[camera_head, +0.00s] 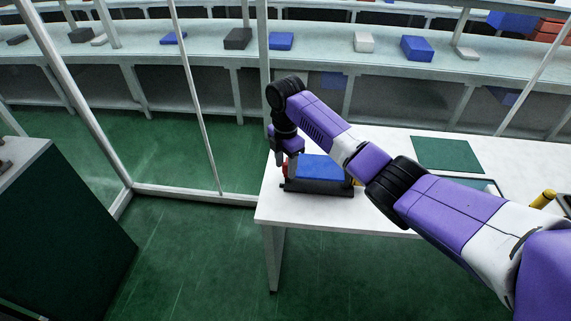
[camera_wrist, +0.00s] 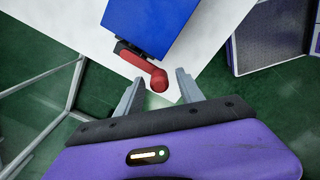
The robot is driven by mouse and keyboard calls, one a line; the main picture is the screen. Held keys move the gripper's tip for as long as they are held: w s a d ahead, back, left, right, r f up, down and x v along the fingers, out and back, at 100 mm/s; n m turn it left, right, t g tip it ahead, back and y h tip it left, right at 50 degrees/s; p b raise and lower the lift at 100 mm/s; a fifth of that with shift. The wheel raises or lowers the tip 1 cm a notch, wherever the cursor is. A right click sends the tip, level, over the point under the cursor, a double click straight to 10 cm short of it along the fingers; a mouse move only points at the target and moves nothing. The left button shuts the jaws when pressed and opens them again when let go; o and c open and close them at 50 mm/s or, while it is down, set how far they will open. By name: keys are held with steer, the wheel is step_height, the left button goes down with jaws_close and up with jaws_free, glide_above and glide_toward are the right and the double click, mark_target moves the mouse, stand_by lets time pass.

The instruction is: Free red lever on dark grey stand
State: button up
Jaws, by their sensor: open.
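A dark grey stand (camera_head: 318,188) holding a blue block (camera_head: 323,168) is on the white table near its left end. The blue block also fills the upper middle of the wrist view (camera_wrist: 150,25). The red lever (camera_wrist: 147,66), with a round knob end, sticks out from a dark piece (camera_wrist: 123,49) beside the blue block. My gripper (camera_wrist: 158,80) is open, with one finger on each side of the knob. I cannot tell whether either finger touches it. In the head view my gripper (camera_head: 285,165) is at the stand's left side, and the lever is mostly hidden there.
The white table (camera_head: 385,212) carries a green mat (camera_head: 447,154) and a yellow cylinder (camera_head: 543,199) to the right. A glass-like frame with pale posts (camera_head: 198,95) stands left of the table. A long curved bench (camera_head: 200,45) with several boxes runs behind. A dark cabinet (camera_head: 65,230) is at left.

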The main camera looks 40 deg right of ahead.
steer(key=shift+f, duration=0.1)
jaws_close()
stand_by(1.4)
